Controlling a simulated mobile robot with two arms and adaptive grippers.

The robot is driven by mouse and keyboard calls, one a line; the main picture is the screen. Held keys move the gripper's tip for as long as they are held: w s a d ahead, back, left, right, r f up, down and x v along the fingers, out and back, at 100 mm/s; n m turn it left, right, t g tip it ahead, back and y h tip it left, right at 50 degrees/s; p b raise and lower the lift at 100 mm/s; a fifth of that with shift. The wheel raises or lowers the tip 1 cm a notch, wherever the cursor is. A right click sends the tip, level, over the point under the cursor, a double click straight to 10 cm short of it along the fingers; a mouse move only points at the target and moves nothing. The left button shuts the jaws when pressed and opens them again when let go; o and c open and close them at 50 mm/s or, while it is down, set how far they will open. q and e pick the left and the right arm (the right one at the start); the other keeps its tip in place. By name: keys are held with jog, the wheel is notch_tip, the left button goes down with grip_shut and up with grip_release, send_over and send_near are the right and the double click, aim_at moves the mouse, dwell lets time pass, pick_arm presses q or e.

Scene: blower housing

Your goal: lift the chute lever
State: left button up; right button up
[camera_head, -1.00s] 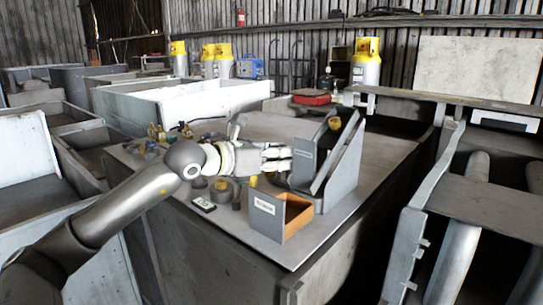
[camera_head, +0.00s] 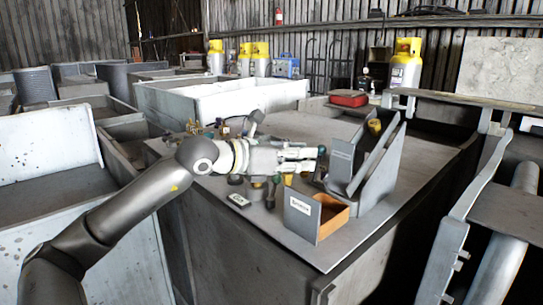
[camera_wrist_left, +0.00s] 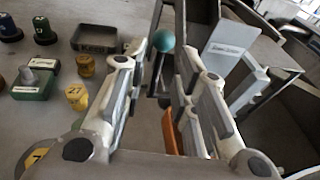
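A grey chute housing (camera_head: 375,165) with a labelled upright plate stands on the grey workbench in the head view. In the left wrist view a teal ball knob (camera_wrist_left: 163,41) on a dark stem, which looks like the chute lever, shows beyond and between my fingers. My left gripper (camera_head: 318,161) reaches in from the left with its fingertips close to the labelled plate. It also shows in the wrist view (camera_wrist_left: 164,60), with its two fingers spread apart and nothing held. I cannot tell how far the knob is from the fingertips. My right gripper is not in view.
An orange-lined open bin (camera_head: 334,212) with a label sits at the front of the bench. Yellow numbered knobs (camera_wrist_left: 76,96), a green block (camera_wrist_left: 33,84) and a small dark tray (camera_wrist_left: 95,40) lie left of my fingers. A red case (camera_head: 348,98) sits behind the chute.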

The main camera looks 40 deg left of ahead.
pick_arm(q)
jog(key=v, duration=0.7)
jog(key=shift+a, duration=0.1)
dwell(0.5)
